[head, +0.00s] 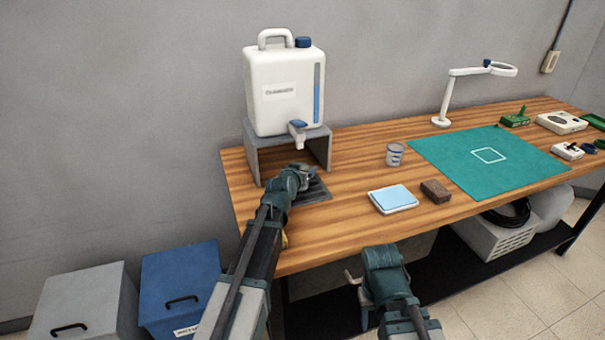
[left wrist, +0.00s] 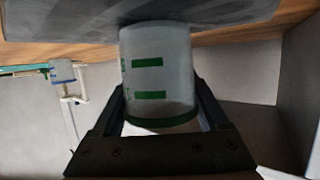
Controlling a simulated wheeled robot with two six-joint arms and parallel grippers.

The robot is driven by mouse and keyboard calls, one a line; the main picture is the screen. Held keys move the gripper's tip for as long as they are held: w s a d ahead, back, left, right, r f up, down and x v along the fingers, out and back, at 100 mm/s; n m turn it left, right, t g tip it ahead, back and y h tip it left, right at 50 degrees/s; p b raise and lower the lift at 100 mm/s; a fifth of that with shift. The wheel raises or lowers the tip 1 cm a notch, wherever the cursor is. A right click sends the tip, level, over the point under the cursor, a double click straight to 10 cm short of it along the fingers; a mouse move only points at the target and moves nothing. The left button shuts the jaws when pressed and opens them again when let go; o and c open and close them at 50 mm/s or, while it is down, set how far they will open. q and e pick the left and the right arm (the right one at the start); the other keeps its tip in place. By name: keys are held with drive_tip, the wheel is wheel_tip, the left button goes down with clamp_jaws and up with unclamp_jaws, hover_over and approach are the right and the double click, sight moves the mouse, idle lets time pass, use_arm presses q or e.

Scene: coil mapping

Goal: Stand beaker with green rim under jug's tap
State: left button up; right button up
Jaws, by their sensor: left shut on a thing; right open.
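The jug (head: 285,95) is white, with a blue cap and a tap (head: 298,130) at its lower front. It stands on a grey stand (head: 262,142). My left gripper (head: 300,172) is just below and in front of the tap, over the dark ribbed tray (head: 318,190). In the left wrist view it is shut on the beaker with green rim (left wrist: 160,75), a pale beaker with green marks. That view is upside down; the beaker's base meets the tray (left wrist: 230,12), or nearly so. My arm hides the beaker in the head view. My right gripper (head: 357,292) is open and empty before the table.
A second beaker with blue marks (head: 394,155) stands to the right on the wooden table (head: 350,150). A light-blue pad (head: 393,198), a brown block (head: 435,191), a green mat (head: 520,165) and a magnifier lamp (head: 450,95) lie further right. Grey and blue bins (head: 180,280) stand at left.

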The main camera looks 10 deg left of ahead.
use_arm(q)
drive_tip(key=shift+f, duration=0.1)
drive_tip(key=o, duration=1.2)
drive_tip(key=shift+s+r, duration=0.15)
drive_tip(key=shift+r, duration=0.15)
drive_tip(key=p+v, duration=0.4)
drive_tip(key=v, duration=0.7)
drive_tip(key=shift+s, duration=0.4)
